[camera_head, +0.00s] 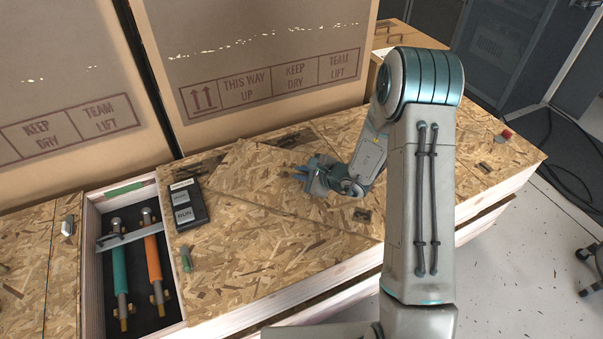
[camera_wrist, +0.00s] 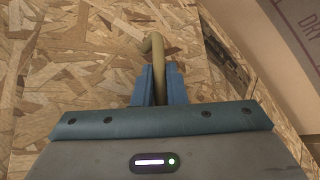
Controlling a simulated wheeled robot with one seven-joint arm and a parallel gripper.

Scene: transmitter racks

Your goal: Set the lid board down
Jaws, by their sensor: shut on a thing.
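The lid board (camera_head: 262,210) is a flat panel of pressed wood chips. It lies over the crate top, right of the open bay, and looks skewed against the neighbouring panels. In the head view I cannot tell whether it touches the surface below everywhere. My gripper (camera_head: 300,172) is over its back part. In the wrist view, the blue fingers of my gripper (camera_wrist: 159,85) are shut on a tan rope handle (camera_wrist: 154,48), and the board's face (camera_wrist: 80,70) fills much of the view.
The open bay (camera_head: 88,255) at left holds a teal tube (camera_head: 119,268) and an orange tube (camera_head: 153,258). A black device (camera_head: 188,204) and a small green piece (camera_head: 186,259) lie near it. Large cartons (camera_head: 260,65) stand behind. A red-ended piece (camera_head: 503,136) is at right.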

